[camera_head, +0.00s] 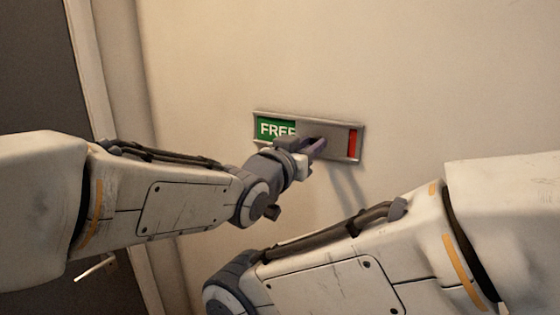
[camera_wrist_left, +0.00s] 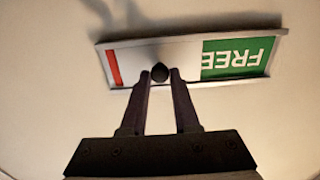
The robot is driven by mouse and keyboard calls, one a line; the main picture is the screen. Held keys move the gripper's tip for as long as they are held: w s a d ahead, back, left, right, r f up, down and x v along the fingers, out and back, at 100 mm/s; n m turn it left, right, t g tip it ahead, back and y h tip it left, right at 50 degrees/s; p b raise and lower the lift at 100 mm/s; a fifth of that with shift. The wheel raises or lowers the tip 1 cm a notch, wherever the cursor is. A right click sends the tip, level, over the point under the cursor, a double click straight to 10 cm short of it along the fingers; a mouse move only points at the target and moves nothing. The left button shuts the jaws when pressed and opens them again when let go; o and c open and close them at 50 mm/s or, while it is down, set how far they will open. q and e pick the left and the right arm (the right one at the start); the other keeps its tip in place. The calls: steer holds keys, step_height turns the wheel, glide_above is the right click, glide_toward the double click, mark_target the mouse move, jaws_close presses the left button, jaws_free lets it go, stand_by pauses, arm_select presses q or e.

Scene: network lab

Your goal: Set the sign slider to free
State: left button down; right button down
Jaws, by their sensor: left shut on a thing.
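The sign (camera_head: 258,115) is a grey-framed plate on the wall. Its grey slider plate (camera_head: 337,138) covers the middle. A green panel reading FREE (camera_head: 272,128) shows at the left, its last letter close to the slider's edge, and a narrow red strip (camera_head: 352,144) shows at the right. In the left wrist view the sign (camera_wrist_left: 285,33) appears upside down, with FREE at the right. My left gripper (camera_head: 318,147) is at the slider, its fingers (camera_wrist_left: 160,85) shut on the dark round slider knob (camera_wrist_left: 160,71). My right gripper is out of view; only its arm shows.
The sign is on a plain beige wall (camera_head: 420,60). A door frame (camera_head: 105,70) and a dark door (camera_head: 35,70) with a metal handle (camera_head: 95,268) are at the left. My right arm crosses the lower right, below the sign.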

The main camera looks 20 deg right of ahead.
arm_select(q)
steer(key=shift+s+d, duration=0.65)
steer(key=shift+s, duration=0.15)
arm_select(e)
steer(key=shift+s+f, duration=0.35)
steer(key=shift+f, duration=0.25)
arm_select(q)
steer(key=c, duration=1)
jaws_free()
steer(key=o, duration=0.3)
steer(key=shift+s+d, duration=0.1)
steer(key=shift+s, duration=0.05)
steer(key=shift+o, duration=0.2)
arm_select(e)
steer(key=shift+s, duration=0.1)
